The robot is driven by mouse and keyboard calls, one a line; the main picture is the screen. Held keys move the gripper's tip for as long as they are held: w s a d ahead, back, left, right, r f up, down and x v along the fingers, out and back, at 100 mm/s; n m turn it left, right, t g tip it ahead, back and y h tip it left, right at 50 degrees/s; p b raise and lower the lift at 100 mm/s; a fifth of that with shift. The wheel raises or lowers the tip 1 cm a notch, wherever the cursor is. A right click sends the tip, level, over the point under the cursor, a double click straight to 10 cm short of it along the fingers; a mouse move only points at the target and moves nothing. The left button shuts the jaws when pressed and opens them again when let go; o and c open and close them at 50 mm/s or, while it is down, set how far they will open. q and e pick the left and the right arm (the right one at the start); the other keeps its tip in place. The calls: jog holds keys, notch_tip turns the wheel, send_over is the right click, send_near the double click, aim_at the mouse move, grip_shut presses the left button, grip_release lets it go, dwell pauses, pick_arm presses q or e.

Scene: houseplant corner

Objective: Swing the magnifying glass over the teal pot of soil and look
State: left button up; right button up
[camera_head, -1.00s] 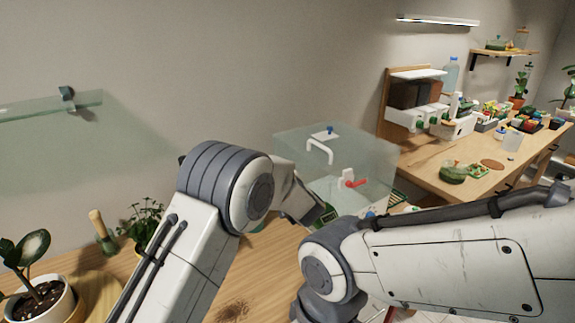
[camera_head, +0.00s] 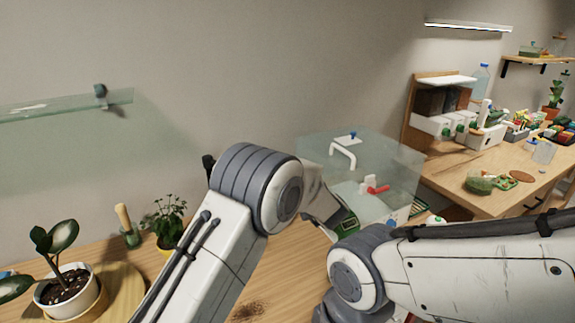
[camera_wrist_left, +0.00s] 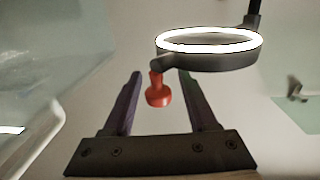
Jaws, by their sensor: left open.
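In the left wrist view, the magnifying glass (camera_wrist_left: 208,64) is a dark round head with a lit white ring on a dark arm at top right. A red knob (camera_wrist_left: 158,92) hangs below its left edge. My left gripper (camera_wrist_left: 158,76) is open, with the knob showing between its fingers and no finger visibly closed on it. In the head view, my arm hides that gripper and the magnifying glass. I cannot make out the teal pot of soil in either view. My right gripper is out of view.
A clear box (camera_head: 365,165) with a white handle and red latch stands behind my arms. A potted plant (camera_head: 66,288) in a white pot and a small leafy plant (camera_head: 168,222) stand at left. A glass shelf (camera_head: 60,108) is on the wall. A wooden workbench (camera_head: 455,182) is at right.

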pick_arm(q)
jog(key=b+v, duration=0.2)
jog(key=v, duration=0.8)
jog(key=shift+s, duration=0.1)
